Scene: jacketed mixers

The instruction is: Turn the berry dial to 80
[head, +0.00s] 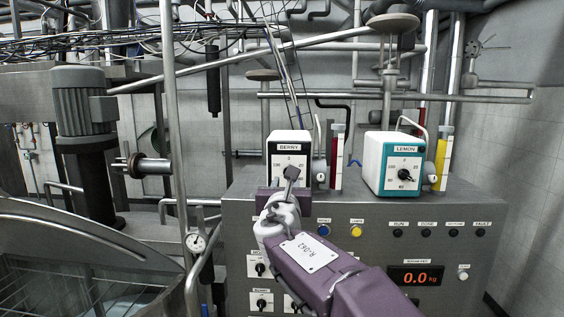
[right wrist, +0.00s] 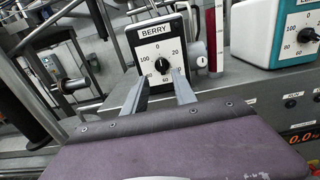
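The berry box (head: 290,146), white-faced and black-edged with a "BERRY" label, stands on the grey console. It also shows in the right wrist view (right wrist: 152,33). Its black dial (right wrist: 162,65) sits on a scale with 0 at the top, 20 at right and 100 at left; the pointer is too small to read surely. My right gripper (head: 290,179) is in front of the dial and partly covers it in the head view. In the right wrist view its two fingers (right wrist: 161,88) are apart, with the dial between and just beyond their tips. Contact cannot be told. My left gripper is out of view.
A teal lemon box (head: 393,155) with a similar dial stands to the right on the console (head: 480,210). A red sight tube (head: 337,160) stands between the boxes, and a yellow one (head: 441,163) beyond. Buttons and a display reading 0.0 kg (head: 415,276) are on the console front.

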